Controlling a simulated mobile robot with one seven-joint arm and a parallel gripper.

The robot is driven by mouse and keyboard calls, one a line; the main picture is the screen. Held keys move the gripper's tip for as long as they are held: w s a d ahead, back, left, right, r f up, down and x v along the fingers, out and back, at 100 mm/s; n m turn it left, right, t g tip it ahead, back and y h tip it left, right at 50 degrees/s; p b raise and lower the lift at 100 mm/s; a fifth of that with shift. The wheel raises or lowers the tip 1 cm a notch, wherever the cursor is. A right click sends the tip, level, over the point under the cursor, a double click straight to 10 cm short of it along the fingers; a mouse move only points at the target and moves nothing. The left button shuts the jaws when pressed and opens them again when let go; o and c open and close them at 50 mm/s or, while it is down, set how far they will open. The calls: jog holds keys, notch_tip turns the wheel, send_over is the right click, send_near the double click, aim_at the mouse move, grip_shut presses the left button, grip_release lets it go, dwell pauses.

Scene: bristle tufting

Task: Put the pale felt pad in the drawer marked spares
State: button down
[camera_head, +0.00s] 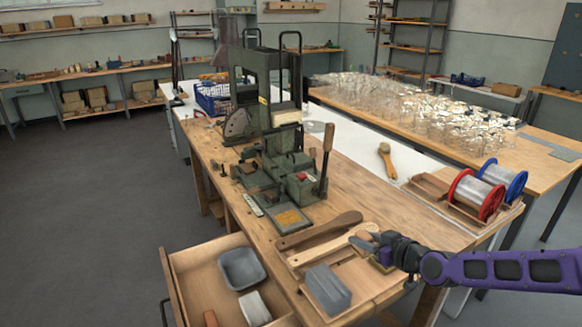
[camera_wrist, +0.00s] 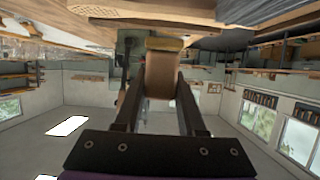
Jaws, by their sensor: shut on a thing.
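My gripper (camera_head: 372,248) is over the right part of the wooden bench, above a wooden board. It is shut on a small brown block with a yellowish edge (camera_wrist: 163,75), held between the two fingers in the wrist view. In the head view only a small yellowish part of it shows (camera_head: 381,265). I cannot tell if it is the felt pad. An open wooden drawer (camera_head: 182,262) is at the lower left; no marking on it is readable.
A grey block (camera_head: 328,288) lies on the board, left of my gripper. Wooden brush handles (camera_head: 318,230) lie behind it. A green tufting machine (camera_head: 285,160) with an upright lever stands mid-bench. Red and blue spools (camera_head: 475,197) stand at the right.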

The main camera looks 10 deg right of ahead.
jog(key=a+r, duration=0.8)
jog(key=a, duration=0.6)
jog(key=shift+w+a+r+m+h, duration=0.2)
jog(key=shift+r+m+h, duration=0.1)
jog(key=shift+r, duration=0.1)
